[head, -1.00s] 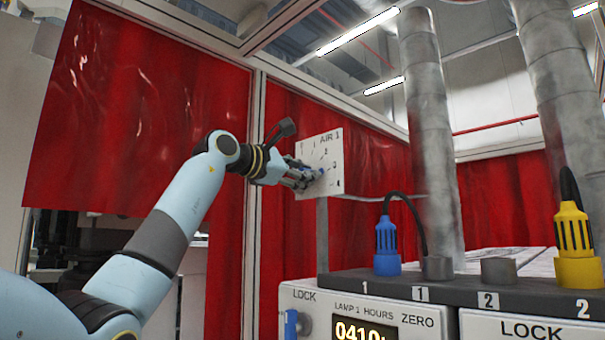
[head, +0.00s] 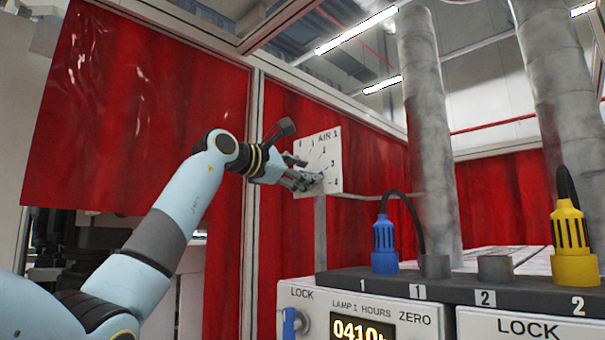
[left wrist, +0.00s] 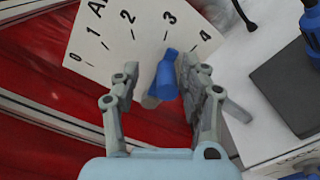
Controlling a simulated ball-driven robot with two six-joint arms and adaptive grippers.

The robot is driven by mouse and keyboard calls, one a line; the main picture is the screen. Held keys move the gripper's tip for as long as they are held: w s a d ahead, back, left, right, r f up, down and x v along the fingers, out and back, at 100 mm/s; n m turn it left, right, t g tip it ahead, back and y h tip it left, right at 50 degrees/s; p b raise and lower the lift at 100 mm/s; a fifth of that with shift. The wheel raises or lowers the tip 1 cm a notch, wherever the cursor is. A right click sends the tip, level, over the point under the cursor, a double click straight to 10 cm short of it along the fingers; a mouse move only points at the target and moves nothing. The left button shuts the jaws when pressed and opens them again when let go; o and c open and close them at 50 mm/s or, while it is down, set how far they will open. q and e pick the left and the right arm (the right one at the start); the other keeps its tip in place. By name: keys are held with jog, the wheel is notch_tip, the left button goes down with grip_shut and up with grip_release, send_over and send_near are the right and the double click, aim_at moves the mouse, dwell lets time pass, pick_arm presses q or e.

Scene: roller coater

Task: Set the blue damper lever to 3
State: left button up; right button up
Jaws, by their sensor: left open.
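The white AIR 1 dial plate (head: 326,146), marked 0 to 4, stands on a grey post in the head view. It also fills the top of the left wrist view (left wrist: 112,42). The blue damper lever (left wrist: 166,76) shows there with its tip near the 3 tick, though its raised handle makes the exact reading hard to tell. My left gripper (left wrist: 160,78) is open, with its fingers on either side of the lever; the right-hand finger is close to it, and I cannot tell whether they touch. In the head view the left gripper (head: 312,172) hides most of the lever.
A control box with a lit lamp hours display (head: 361,332) stands below right. A blue plug (head: 384,248) and a yellow plug (head: 574,245) stand on its dark top rail. Red curtains (head: 375,200) hang behind the dial. Metal ducts (head: 425,130) rise at the right.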

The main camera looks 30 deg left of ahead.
pick_arm(q)
jog(key=shift+s+a, duration=0.1)
jog(key=shift+s, duration=0.1)
jog(key=v, duration=1.1)
jog(key=shift+s, duration=0.3)
